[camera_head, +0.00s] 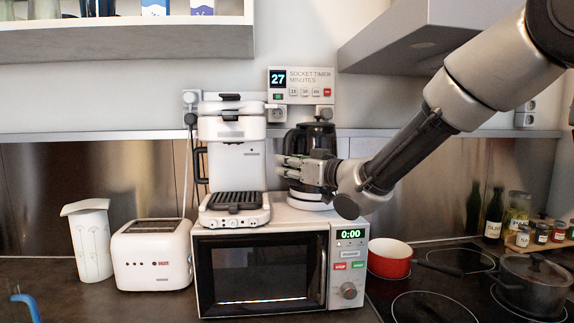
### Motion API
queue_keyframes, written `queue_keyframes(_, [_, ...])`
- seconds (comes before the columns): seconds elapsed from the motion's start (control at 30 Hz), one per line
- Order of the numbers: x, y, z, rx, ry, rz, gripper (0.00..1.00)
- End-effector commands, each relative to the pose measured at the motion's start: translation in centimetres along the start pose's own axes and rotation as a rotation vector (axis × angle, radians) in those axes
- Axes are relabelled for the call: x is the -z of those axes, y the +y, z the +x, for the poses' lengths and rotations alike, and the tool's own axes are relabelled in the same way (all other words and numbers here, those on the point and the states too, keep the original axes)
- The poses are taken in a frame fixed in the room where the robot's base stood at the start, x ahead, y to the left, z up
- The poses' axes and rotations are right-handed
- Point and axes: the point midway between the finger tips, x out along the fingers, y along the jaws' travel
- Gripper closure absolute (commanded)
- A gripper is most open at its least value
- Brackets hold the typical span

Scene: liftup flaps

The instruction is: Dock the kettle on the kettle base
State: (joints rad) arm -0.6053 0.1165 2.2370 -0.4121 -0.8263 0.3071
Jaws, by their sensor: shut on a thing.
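The dark kettle (317,138) is upright above the right part of the microwave's top, just right of the white coffee maker. The kettle base (312,202) shows as a white disc below it on the microwave. My gripper (290,167) reaches in from the right, in front of the kettle, and is shut on it. The gripper and wrist cover the kettle's front and lower part. I cannot tell whether the kettle touches the base or is held slightly above it.
The coffee maker (231,165) stands close on the left, on the microwave (205,275). A socket timer (300,82) is on the wall behind. A toaster (151,262) is at the left. A red pan (388,262) and pot (532,285) are on the hob. A range hood (410,40) hangs above right.

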Motion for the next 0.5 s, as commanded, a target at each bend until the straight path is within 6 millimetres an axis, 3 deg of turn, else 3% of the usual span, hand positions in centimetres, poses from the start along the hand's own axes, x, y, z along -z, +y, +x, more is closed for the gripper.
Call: queue_keyframes(0.5, [-0.6,-0.02,0.03,0.001,0.006,-0.003,1.0])
